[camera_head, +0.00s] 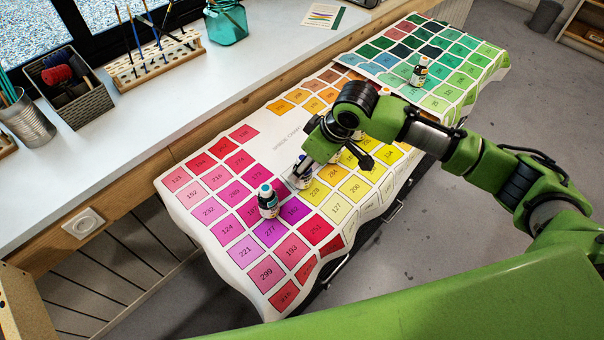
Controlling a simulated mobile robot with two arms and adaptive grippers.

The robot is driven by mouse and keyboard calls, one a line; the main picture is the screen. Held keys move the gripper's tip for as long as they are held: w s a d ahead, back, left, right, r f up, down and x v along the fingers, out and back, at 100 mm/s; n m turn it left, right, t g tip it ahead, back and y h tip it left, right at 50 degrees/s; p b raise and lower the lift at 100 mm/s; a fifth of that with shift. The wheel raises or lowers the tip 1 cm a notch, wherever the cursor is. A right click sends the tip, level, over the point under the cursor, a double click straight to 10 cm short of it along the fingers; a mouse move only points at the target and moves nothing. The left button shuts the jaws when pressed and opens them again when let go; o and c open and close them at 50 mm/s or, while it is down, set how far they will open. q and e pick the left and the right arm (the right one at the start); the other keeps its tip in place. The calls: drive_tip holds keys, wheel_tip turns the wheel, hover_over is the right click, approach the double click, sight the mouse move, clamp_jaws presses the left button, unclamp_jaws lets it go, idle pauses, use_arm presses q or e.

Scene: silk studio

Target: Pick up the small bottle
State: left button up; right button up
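Small bottles stand on a colour chart sheet (263,136). One with a teal cap and dark label (268,201) stands upright on the pink and purple squares. Another (418,72) stands on the green squares at the upper right. My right gripper (303,172) reaches down over the middle of the chart, right of the teal-capped bottle and apart from it. A small white and dark blue shape, perhaps another bottle, shows at its fingertips; I cannot tell whether the fingers grip it. My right arm hides part of the chart. My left gripper is not in view.
A white sill (190,95) runs behind the chart. On it stand a wooden brush rack (155,62), a dark basket (72,88), a metal cup (27,122) and a teal glass jar (227,22). Grey floor (430,235) lies at the right.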

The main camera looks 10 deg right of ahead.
sight(304, 183)
drive_tip(key=shift+d+p+x, duration=0.2)
drive_tip(key=shift+x, duration=1.2)
drive_tip(key=shift+d+p+x, duration=0.2)
drive_tip(key=shift+x, duration=1.15)
drive_tip(key=c, duration=1.2)
